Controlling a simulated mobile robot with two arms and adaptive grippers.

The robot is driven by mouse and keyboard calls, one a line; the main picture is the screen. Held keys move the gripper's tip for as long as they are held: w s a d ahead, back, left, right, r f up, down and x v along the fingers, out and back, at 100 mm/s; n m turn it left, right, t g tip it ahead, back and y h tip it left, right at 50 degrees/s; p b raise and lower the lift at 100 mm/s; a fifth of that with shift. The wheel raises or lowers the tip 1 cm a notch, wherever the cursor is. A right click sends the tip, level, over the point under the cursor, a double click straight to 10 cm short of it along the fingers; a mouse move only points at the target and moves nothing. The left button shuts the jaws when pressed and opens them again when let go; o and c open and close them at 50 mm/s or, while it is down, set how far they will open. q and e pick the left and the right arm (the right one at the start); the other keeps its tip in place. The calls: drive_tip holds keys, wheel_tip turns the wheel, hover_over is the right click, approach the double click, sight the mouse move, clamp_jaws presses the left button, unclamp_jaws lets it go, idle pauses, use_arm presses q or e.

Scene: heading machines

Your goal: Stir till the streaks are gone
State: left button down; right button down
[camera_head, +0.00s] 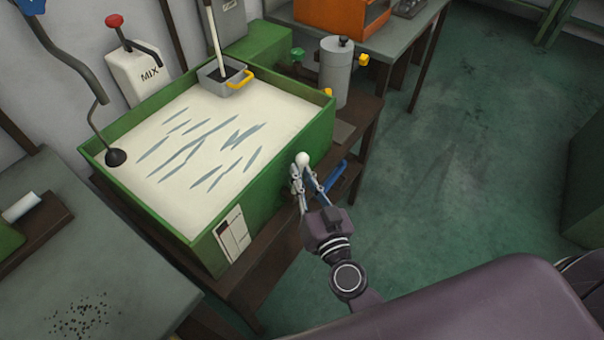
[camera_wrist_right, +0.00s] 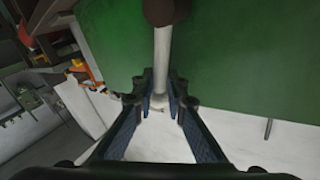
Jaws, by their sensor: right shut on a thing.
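A green tank (camera_head: 318,135) holds cream-coloured liquid (camera_head: 262,112) with several grey-blue streaks across its surface. My right gripper (camera_head: 303,177) is at the tank's front right outer wall, shut on a pale lever with a round white knob (camera_head: 303,158). In the right wrist view, the gripper (camera_wrist_right: 160,108) closes around a pale rod (camera_wrist_right: 162,60) with a dark brown round part at its top. A box marked MIX (camera_head: 149,76) with a red-knobbed lever (camera_head: 115,21) stands behind the tank. My left gripper is not in view.
A curved grey pipe (camera_head: 72,60) ends in a black piece (camera_head: 116,157) at the tank's left corner. A grey cylinder (camera_head: 337,75) stands right of the tank. A blue bar (camera_head: 333,180) lies near my right gripper. The green floor (camera_head: 470,130) at right is clear.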

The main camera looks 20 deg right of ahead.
drive_tip(key=shift+a+f, duration=0.1)
drive_tip(key=shift+s+a+n+t+b, duration=0.2)
drive_tip(key=shift+n+t+b, duration=0.1)
drive_tip(key=shift+n+b, duration=0.1)
drive_tip(key=c, duration=2.2)
unclamp_jaws()
drive_tip(key=s, duration=1.2)
drive_tip(key=shift+d, duration=0.3)
drive_tip(key=shift+f, duration=0.1)
